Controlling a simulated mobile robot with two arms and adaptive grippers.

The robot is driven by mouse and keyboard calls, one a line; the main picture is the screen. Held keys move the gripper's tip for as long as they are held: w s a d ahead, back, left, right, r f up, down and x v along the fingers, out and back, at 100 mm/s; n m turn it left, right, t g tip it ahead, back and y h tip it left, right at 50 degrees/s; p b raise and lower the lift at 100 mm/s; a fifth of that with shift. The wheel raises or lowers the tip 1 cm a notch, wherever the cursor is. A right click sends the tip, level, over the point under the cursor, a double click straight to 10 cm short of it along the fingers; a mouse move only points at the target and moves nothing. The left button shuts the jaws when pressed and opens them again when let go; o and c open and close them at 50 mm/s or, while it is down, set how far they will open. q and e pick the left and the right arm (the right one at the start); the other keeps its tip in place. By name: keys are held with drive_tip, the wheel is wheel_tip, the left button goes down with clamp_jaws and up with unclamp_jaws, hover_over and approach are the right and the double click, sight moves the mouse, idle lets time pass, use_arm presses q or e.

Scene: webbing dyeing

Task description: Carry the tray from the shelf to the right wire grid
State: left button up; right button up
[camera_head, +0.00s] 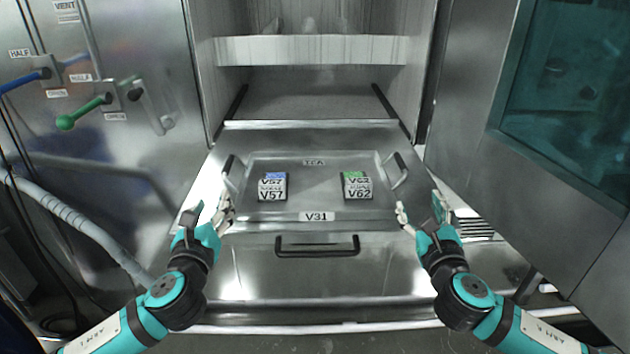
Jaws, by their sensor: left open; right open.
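The shiny metal tray (315,196) lies flat on the metal shelf (270,138) in front of the open cabinet. It has a black handle at its left side (228,170) and another at its right side (400,168). Its labels read TCA and V31. My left gripper (208,214) is open near the tray's front left corner, below the left handle. My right gripper (421,211) is open near the front right corner, below the right handle. Both are empty and apart from the handles. I cannot identify the right wire grid with certainty.
Blocks labelled V57 (272,187) and V62 (356,187) sit on the tray. A black bar handle (317,246) is on the front panel below. The open windowed door (470,150) stands at right; a slatted grille (476,229) shows beside my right gripper. Valve levers (85,111) are at left.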

sight(230, 160)
use_arm(q)
drive_tip(key=w, duration=1.7)
drive_tip(key=shift+w+a+f, duration=0.1)
drive_tip(key=shift+w+a, duration=0.15)
drive_tip(key=shift+w, duration=0.05)
use_arm(e)
drive_tip(key=w, duration=1.7)
drive_tip(key=shift+w+a+f, duration=0.1)
drive_tip(key=shift+w+a, duration=0.15)
drive_tip(key=shift+w, duration=0.05)
use_arm(q)
drive_tip(key=c, duration=0.8)
use_arm(e)
drive_tip(key=c, duration=0.8)
use_arm(q)
clamp_jaws()
use_arm(e)
clamp_jaws()
use_arm(q)
drive_tip(key=shift+d, duration=0.1)
use_arm(e)
drive_tip(key=shift+a, duration=0.1)
